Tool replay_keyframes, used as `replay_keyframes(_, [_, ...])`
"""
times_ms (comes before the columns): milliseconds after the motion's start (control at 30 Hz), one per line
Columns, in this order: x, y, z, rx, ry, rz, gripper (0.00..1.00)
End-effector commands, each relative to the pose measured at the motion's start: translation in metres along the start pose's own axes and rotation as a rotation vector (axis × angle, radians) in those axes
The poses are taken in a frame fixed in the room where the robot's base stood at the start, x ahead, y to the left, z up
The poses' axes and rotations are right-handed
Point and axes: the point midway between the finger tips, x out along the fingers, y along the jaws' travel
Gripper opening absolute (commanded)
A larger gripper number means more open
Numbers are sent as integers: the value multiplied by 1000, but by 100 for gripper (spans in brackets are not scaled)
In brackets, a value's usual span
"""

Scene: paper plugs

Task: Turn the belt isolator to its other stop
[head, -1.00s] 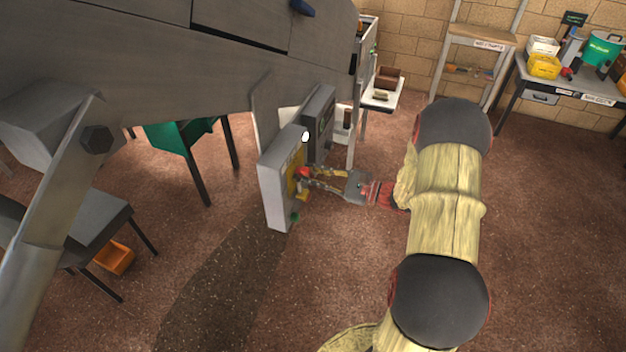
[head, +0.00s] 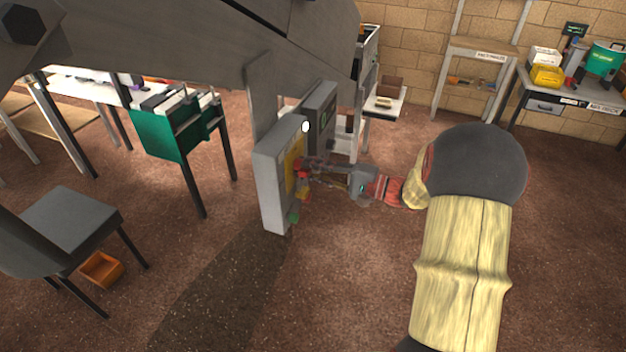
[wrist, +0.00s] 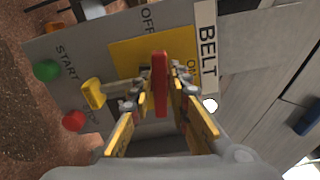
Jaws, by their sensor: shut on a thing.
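The belt isolator's red handle (wrist: 160,85) stands on a yellow plate (wrist: 125,48) marked OFF and ON, beside a BELT label (wrist: 207,52). In the wrist view the handle lies up and down the picture, its upper end towards the OFF side. My gripper (wrist: 161,86) is shut on the handle, one finger on each side. In the head view my gripper (head: 312,172) reaches from the right to the front of the grey control box (head: 272,188). The handle is small there and partly hidden by the fingers.
A green START button (wrist: 46,70), a red button (wrist: 73,121) and a yellow block (wrist: 93,94) sit close to the fingers. A grey machine frame (head: 200,50) hangs above the box. The floor right of the box is open.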

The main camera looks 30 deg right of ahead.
Motion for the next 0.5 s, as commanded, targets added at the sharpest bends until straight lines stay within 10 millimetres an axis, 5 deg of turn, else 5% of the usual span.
replay_keyframes(500, [0, 4, 0, -182, 0, 2, 0])
